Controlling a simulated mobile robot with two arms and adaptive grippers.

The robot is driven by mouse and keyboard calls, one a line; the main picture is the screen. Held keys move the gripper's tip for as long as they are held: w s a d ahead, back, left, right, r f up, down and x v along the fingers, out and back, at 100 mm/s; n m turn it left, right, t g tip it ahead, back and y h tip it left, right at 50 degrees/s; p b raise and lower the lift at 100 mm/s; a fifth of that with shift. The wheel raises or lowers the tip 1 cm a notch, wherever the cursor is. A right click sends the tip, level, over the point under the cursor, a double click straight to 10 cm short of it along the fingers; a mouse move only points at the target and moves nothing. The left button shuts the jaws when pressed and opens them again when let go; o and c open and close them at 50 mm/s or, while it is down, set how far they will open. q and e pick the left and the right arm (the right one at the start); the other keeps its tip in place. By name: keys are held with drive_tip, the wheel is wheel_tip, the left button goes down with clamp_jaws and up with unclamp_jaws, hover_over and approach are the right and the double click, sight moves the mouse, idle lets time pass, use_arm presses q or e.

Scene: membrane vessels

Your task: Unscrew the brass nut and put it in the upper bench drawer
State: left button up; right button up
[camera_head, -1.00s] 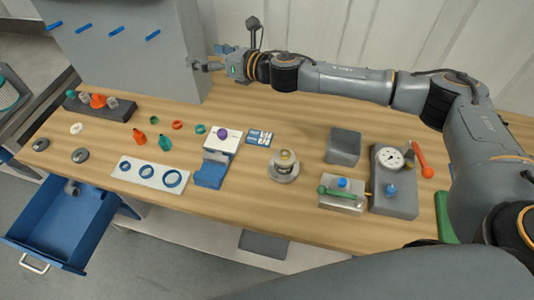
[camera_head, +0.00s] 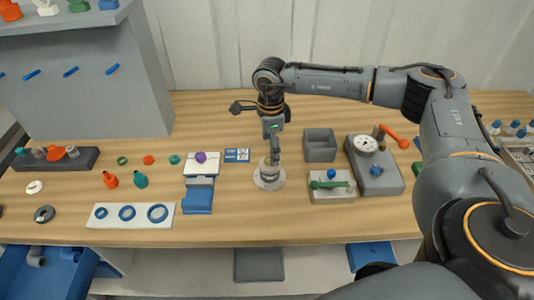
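The metal vessel fitting (camera_head: 268,180) stands upright on a round flange in the middle of the bench. The brass nut cannot be made out now; my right gripper covers the top of the fitting. My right gripper (camera_head: 272,152) points down directly over the fitting, with its fingers at or very near its top. Whether the fingers are closed on anything cannot be told. A blue drawer (camera_head: 75,280) stands open under the bench at the lower left, partly cut off by the frame, with a grey fitting in it. My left gripper is not in view.
A grey open box (camera_head: 320,146), a block with a green-handled valve (camera_head: 331,188) and a gauge block (camera_head: 372,168) stand right of the fitting. A blue vise-like holder (camera_head: 198,195) and a white ring board (camera_head: 130,214) lie left. The front middle bench is clear.

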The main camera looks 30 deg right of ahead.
drive_tip(key=m, duration=0.2)
drive_tip(key=shift+r+m+p, duration=0.15)
drive_tip(key=shift+m+p, duration=0.15)
drive_tip(key=shift+p, duration=0.05)
drive_tip(key=shift+m, duration=0.8)
drive_tip(key=m+p, duration=0.1)
drive_tip(key=m, duration=0.1)
drive_tip(key=shift+m, duration=0.4)
drive_tip(key=m, duration=0.4)
drive_tip(key=shift+p, duration=0.3)
wheel_tip(320, 180, down, 2)
drive_tip(key=shift+a+f+m+b, duration=0.1)
drive_tip(key=shift+m+b, duration=0.6)
drive_tip(key=shift+b, duration=0.1)
drive_tip(key=shift+f+b, duration=0.5)
drive_tip(key=shift+f, duration=0.25)
drive_tip(key=shift+r, duration=0.1)
